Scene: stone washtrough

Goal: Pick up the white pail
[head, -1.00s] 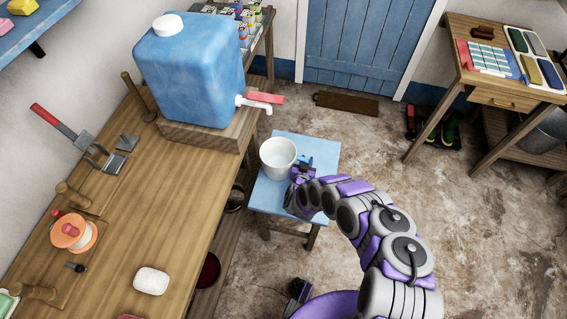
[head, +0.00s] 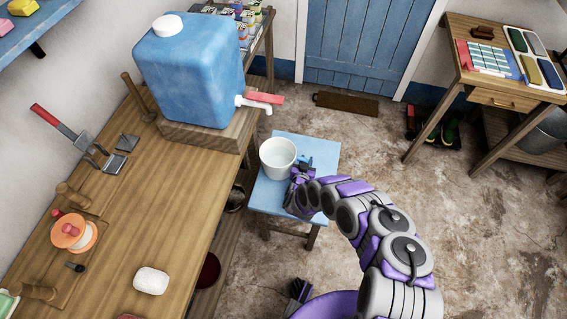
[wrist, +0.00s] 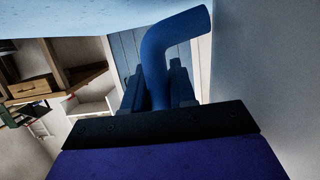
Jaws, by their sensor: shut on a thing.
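The white pail (head: 277,158) stands upright on the blue stool (head: 283,205), below the tap, and looks empty from above. My gripper (head: 302,174) is at the pail's right side, low against it. In the wrist view my gripper (wrist: 160,95) is shut on a curved dark blue handle (wrist: 160,55), which bends toward the pale surface at the right, apparently the pail's side (wrist: 265,90). I cannot see any gap between the pail and the stool top. The handle is mostly hidden by my gripper in the head view.
A blue water tank (head: 192,72) with a red-levered tap (head: 258,102) stands on the wooden counter (head: 175,190), its spout near and above the pail. A wooden side table (head: 505,95) stands at the far right. The floor right of the stool is open.

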